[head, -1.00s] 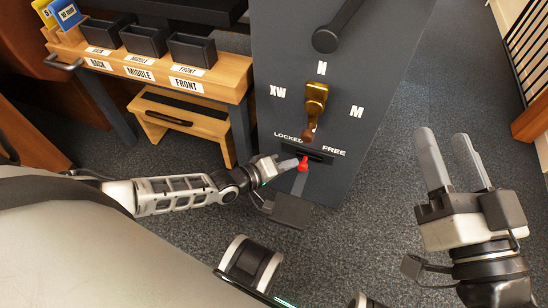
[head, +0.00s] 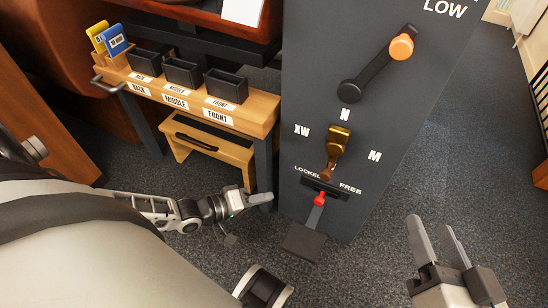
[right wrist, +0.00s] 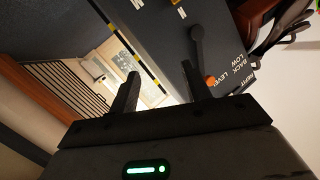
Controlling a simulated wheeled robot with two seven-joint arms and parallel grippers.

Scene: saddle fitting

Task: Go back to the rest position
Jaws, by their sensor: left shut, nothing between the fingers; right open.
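My left gripper (head: 258,198) is shut and empty in the head view. It is to the left of the dark panel (head: 300,90), apart from the red-knobbed lever (head: 319,199) under the LOCKED and FREE labels. That lever's red tip is between the two labels, nearer LOCKED. My right gripper (head: 436,240) is open and empty at the lower right, over the carpet. In the right wrist view its two fingers (right wrist: 162,90) stand wide apart with nothing between them.
The panel also carries a brass lever (head: 338,142) below the N and a black crank with an orange knob (head: 400,47). A wooden table (head: 190,97) with several dark bins stands at the left, a wooden stool (head: 208,140) beneath. Carpet at the right is clear.

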